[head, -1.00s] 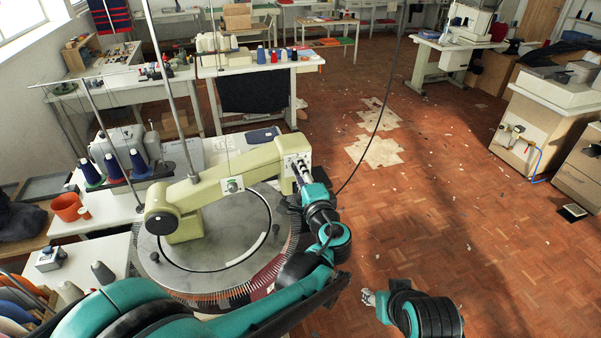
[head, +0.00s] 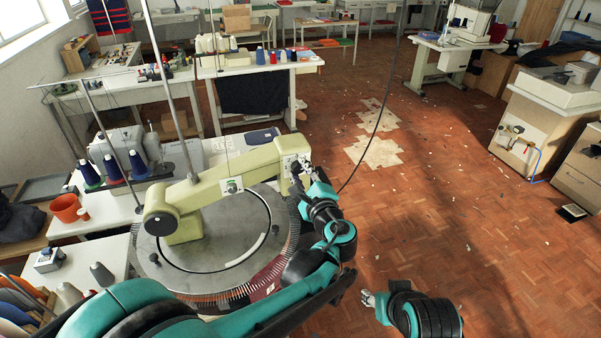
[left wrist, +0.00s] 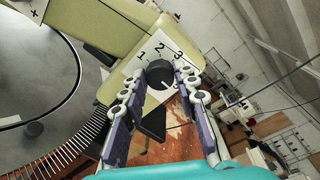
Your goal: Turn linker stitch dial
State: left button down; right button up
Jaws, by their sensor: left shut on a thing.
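The linker is a pale green machine (head: 225,186) with a round grey bed ringed by points. The stitch dial is a black round knob (left wrist: 159,74) on a white plate marked 1, 2 and 3 (left wrist: 155,52), at the end of the machine's arm. My left gripper (left wrist: 160,73) has one finger on each side of the knob and is shut on it.
Yarn cones (head: 113,168) and an orange pot (head: 67,208) stand on tables left of the linker. A thin dark cable (head: 372,135) hangs right of the machine's arm.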

dwell(0.4)
pick_arm(q)
jog(key=c, duration=1.1)
grip_release()
jog(key=shift+c, duration=0.2)
jog(key=shift+s, duration=0.1)
jog(key=v, duration=0.7)
jog(key=shift+s, duration=0.2)
